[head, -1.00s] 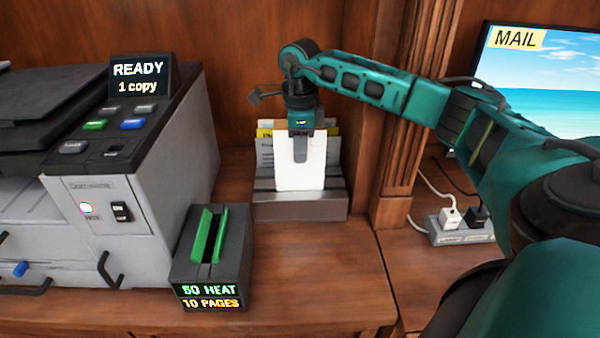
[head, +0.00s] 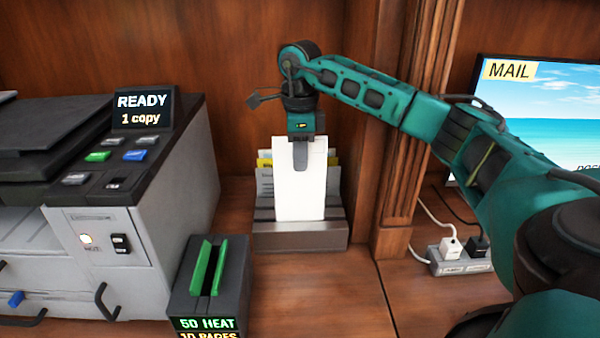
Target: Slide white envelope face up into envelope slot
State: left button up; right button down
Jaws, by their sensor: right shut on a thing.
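The white envelope (head: 299,195) hangs upright from my right gripper (head: 301,150), which is shut on its top edge. The visible side of the envelope is plain white. It is in front of the grey slotted holder (head: 300,237). The envelope's lower edge shows just above the holder's front wall; I cannot tell whether it is inside a slot. Other papers (head: 265,183) stand in the holder behind the envelope. My left gripper is not in view.
A grey copier (head: 130,240) reading READY stands at the left. A dark box (head: 236,290) with a green slot is in front of the holder. A wood post (head: 400,140), a power strip (head: 462,260) and a MAIL screen (head: 540,110) are at the right.

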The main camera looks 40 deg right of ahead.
notch_tip(320, 180, up, 13)
jog(key=p, duration=0.3)
jog(key=shift+r, duration=0.65)
jog(key=shift+f, duration=0.1)
